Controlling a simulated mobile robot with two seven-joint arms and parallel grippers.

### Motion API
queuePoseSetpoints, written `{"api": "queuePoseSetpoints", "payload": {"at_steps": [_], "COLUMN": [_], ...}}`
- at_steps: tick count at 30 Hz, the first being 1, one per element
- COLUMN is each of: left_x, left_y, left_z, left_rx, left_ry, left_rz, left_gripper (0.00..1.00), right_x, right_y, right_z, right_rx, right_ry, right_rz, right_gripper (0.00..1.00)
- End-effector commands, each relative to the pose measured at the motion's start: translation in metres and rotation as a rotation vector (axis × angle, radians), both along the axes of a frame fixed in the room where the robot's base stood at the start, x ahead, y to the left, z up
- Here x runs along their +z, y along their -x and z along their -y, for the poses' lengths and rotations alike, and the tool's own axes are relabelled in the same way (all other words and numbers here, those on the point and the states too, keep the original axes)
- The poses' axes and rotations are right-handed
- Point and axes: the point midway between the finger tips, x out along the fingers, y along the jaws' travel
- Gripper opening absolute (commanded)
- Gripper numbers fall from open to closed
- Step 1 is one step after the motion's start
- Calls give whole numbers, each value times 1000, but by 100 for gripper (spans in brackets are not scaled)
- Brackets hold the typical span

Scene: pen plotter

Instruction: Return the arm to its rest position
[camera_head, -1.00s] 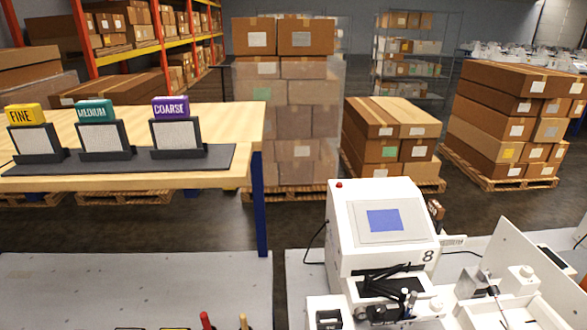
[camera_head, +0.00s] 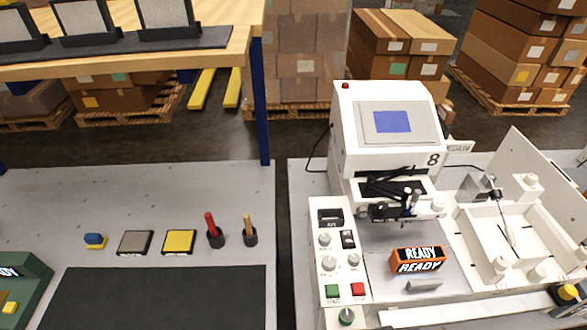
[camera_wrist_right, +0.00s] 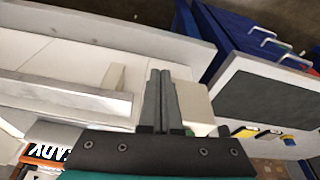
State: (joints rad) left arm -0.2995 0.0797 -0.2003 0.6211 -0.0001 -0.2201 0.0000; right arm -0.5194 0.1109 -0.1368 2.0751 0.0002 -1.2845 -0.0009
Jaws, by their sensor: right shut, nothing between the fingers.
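My right gripper (camera_wrist_right: 160,98) shows only in the right wrist view, its two dark fingers pressed together with nothing between them. It is over or beside white machine parts; the exact gap cannot be told. The white pen plotter (camera_head: 385,130), marked 8, stands at the right of the bench in the head view. An orange and black READY block (camera_head: 418,260) lies on its metal bed, and it shows at the left edge of the wrist view (camera_wrist_right: 48,153). Neither gripper is in the head view, and my left gripper is in neither view.
A dark mat (camera_head: 155,298) lies bare on the left bench. Behind it are a grey pad (camera_head: 135,243), a yellow pad (camera_head: 179,242), a red-handled tool (camera_head: 211,225) and a wooden-handled tool (camera_head: 248,228) in holders. A green tray (camera_head: 25,285) is at far left.

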Motion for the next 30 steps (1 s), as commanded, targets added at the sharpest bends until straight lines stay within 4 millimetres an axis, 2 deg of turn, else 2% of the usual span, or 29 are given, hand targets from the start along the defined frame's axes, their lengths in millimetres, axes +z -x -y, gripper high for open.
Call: {"api": "queuePoseSetpoints", "payload": {"at_steps": [1, 6, 11, 18, 24, 27, 30], "left_x": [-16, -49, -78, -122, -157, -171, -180], "left_y": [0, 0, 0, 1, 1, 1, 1], "left_z": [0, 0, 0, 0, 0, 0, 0], "left_rx": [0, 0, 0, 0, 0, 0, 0], "left_ry": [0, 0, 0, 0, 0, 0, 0], "left_rz": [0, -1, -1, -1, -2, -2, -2], "left_gripper": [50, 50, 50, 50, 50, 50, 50], "right_x": [-34, -126, -206, -315, -389, -415, -431], "right_y": [3, 14, 35, 81, 130, 152, 169], "right_z": [0, 1, 3, 10, 19, 23, 27], "right_rx": [1, 6, 11, 21, 28, 31, 34], "right_ry": [1, 3, 6, 11, 16, 18, 20], "right_rz": [-15, -42, -69, -109, -141, -154, -163], "right_gripper": [0, 0, 0, 0, 0, 0, 0]}}
